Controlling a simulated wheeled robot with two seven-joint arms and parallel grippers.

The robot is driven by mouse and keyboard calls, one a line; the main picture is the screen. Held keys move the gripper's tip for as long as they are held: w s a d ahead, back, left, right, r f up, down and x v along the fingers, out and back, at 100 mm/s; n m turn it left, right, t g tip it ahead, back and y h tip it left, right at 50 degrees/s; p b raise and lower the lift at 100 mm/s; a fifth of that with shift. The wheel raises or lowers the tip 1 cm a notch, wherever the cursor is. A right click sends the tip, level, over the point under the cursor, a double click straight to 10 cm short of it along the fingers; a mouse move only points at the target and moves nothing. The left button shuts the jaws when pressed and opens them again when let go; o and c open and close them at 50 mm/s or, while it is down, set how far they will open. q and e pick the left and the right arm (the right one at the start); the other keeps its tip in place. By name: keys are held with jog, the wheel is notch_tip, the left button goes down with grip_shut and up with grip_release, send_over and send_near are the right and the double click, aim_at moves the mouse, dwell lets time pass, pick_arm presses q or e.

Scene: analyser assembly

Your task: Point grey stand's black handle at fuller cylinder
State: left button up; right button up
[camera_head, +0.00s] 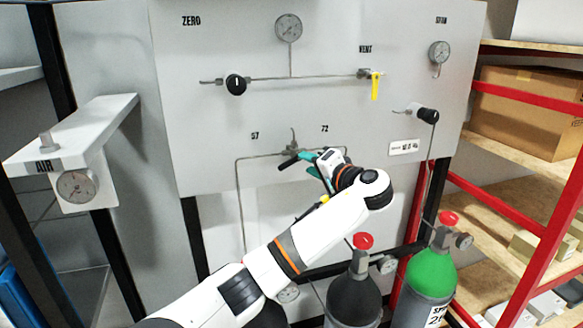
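The grey panel (210,140) carries a three-way valve between the labels "57" and "72". Its black handle (287,163) sticks out toward the left, slightly downward. My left gripper (308,160), with teal fingers, is at the handle and covers part of the valve; I cannot tell whether it grips the handle. My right gripper is not in view.
The panel also holds a round black knob (236,85), a yellow lever (375,86), another black knob (428,115) and two gauges (288,28) (439,51). An "AIR" bracket with gauge (77,187) juts out at left. Red-framed shelves (500,212) stand at right.

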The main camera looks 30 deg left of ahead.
aim_at(287, 165)
pick_arm(q)
jog(key=shift+g, duration=0.7)
jog(key=p+x, duration=0.1)
jog(key=x, duration=0.2)
jog(key=f+p+x, duration=0.1)
jog(key=x, duration=0.3)
jog(key=p+x, duration=0.1)
jog(key=x, duration=0.2)
jog(key=shift+s+a+f+p, duration=0.2)
jog(key=shift+s+f+p, duration=0.1)
jog(key=shift+s+p, duration=0.1)
jog(key=shift+w+a+f, duration=0.2)
jog(key=shift+w+a, duration=0.05)
jog(key=shift+a, duration=0.2)
